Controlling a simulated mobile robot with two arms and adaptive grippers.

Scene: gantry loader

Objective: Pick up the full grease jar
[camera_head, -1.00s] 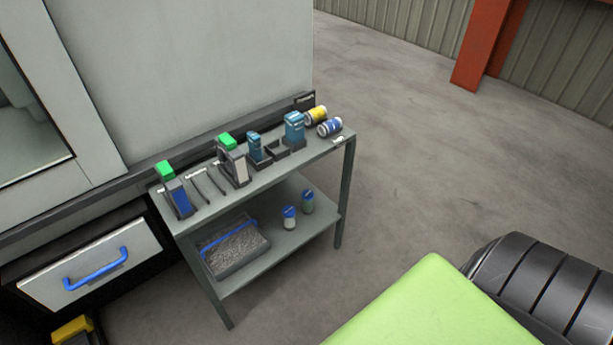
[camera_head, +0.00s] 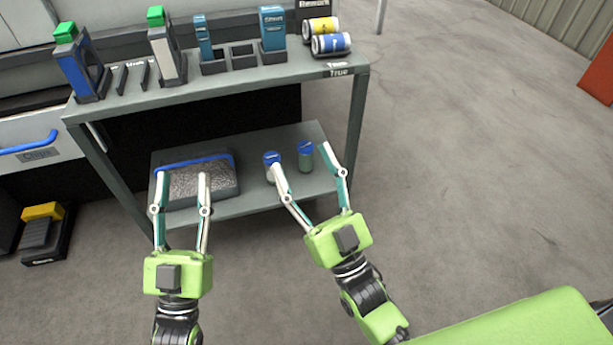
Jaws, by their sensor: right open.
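Two small jars with blue lids stand upright on the lower shelf (camera_head: 250,205) of the grey cart. The left jar (camera_head: 271,158) is partly hidden by a finger of my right gripper; its body looked pale in the earlier view. The right jar (camera_head: 305,161) has a grey-green body. I cannot tell for sure which is the full grease jar. My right gripper (camera_head: 310,170) is open and empty, its fingertips spread either side of the right jar in the picture; contact cannot be told. My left gripper (camera_head: 181,175) is open in front of the shelf's bin.
A bin of grey material (camera_head: 222,181) with a blue rim fills the lower shelf's left side. The upper shelf (camera_head: 215,93) above holds blue bottles, green-topped holders and two cans (camera_head: 331,43). A cart leg (camera_head: 356,125) stands right of the jars. The floor at right is clear.

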